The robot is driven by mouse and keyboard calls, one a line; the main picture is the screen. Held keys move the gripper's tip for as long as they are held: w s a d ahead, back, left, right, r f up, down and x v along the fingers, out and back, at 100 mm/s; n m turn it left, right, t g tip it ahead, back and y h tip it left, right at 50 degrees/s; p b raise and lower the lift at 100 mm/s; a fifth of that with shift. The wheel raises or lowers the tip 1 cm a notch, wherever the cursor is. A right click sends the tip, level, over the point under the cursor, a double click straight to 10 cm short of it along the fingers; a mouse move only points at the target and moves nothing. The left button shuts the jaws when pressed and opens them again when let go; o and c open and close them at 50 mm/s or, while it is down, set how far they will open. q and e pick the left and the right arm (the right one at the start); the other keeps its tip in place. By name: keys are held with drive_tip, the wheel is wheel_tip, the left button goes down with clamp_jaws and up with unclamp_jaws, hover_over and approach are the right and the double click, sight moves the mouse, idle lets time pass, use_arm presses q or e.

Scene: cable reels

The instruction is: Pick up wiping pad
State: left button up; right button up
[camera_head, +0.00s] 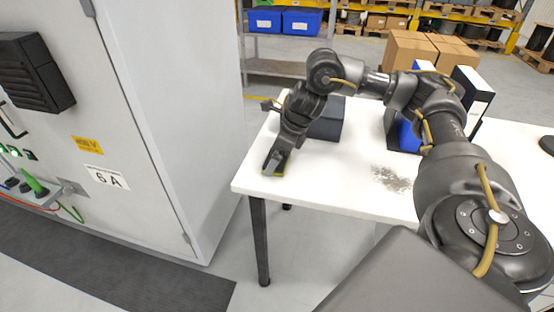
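My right gripper (274,168) points down at the left part of the white table (330,190), close to its front left edge. A small yellow-green piece (281,171), perhaps the wiping pad, shows at the fingertips, mostly hidden by the gripper. I cannot tell whether the fingers are closed on it or whether it touches the table. A grey speckled patch (391,178) of dirt lies on the table to the right of the gripper. My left gripper is not in view.
A dark grey box (327,122) stands on the table behind the gripper. Blue and black-and-white binders (471,97) and cardboard boxes (411,50) are further back. A tall grey cabinet (185,110) is at left. The table's front middle is clear.

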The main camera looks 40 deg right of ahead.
drive_tip(key=c, duration=0.7)
drive_tip(key=shift+c, duration=0.2)
drive_tip(key=shift+r, duration=0.65)
wheel_tip(320, 180, up, 5)
drive_tip(key=shift+f+p, duration=0.1)
drive_tip(key=shift+p, duration=0.6)
wheel_tip(320, 180, up, 4)
drive_tip(key=shift+f+p, duration=0.2)
drive_tip(key=shift+p, duration=0.7)
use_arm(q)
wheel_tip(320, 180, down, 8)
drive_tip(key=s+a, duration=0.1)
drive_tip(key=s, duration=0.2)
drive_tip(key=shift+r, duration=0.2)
use_arm(e)
drive_tip(key=shift+r, duration=0.2)
